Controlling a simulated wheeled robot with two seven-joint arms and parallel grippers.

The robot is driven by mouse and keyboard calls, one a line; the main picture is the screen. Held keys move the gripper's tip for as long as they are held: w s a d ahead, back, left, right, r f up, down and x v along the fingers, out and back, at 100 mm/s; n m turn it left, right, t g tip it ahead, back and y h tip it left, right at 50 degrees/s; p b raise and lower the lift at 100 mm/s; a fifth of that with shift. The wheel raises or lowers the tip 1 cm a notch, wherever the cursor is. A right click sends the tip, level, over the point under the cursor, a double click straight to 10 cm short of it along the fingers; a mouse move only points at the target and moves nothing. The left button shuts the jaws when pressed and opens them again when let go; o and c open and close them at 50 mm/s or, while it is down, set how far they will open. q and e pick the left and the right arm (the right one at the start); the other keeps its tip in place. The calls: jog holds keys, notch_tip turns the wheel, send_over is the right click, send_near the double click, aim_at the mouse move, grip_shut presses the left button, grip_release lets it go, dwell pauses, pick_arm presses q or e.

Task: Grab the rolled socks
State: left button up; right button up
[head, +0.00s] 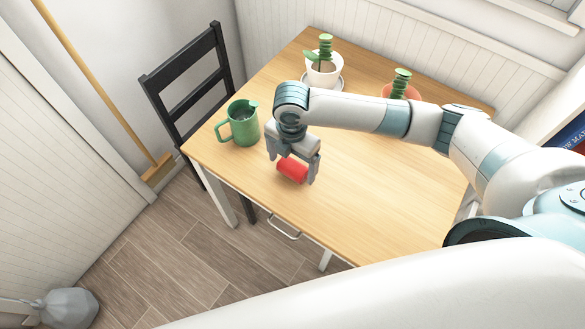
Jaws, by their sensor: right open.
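The rolled socks look like a small red roll (292,170) on the wooden table (360,190), near its front left edge. My right gripper (293,176) points down over the roll, with one finger on each side of it. The jaws are open. I cannot tell whether the fingers touch the roll. The upper part of the roll is partly hidden by the gripper body. My left gripper is not in view.
A green watering can or mug (243,127) stands left of the gripper. Two potted plants, one in a white pot (322,74) and one in an orange pot (401,91), stand at the back. A black chair (190,85) is at the left. The table's front right is clear.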

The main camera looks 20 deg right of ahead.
aim_at(291, 166)
jog(key=f, duration=0.2)
jog(key=f+p, duration=0.1)
jog(key=shift+w+f, duration=0.35)
jog(key=shift+f+p, duration=0.3)
jog(key=shift+f, duration=0.25)
jog(key=c, duration=1.1)
